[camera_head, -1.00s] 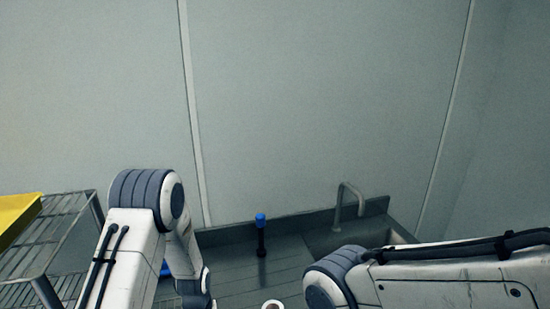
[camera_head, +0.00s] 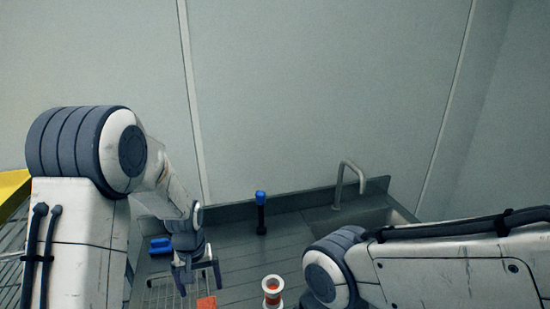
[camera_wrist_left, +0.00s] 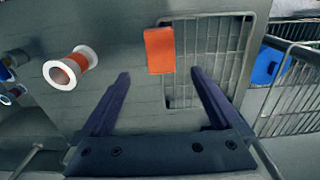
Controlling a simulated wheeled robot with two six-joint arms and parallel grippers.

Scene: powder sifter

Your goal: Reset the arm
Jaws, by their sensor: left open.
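My left gripper (camera_head: 200,288) is open and empty above the counter, fingers pointing down. In the left wrist view its two dark fingers (camera_wrist_left: 160,73) are spread wide with nothing between them. An orange block (camera_head: 207,302) lies by a wire grid (camera_head: 163,292), close to the gripper in the picture; the block (camera_wrist_left: 160,50) overlaps the grid's edge in the wrist view. A white spool-shaped piece with an orange middle (camera_head: 272,290) stands to the right, apart from the fingers. My right arm comes in at the lower right; its gripper is out of view.
A black post with a blue top (camera_head: 261,212) stands near the back wall. A faucet (camera_head: 350,180) and sink (camera_head: 365,217) are at the back right. A blue object (camera_head: 160,246) lies behind the grid. A yellow tray (camera_head: 14,190) is at far left.

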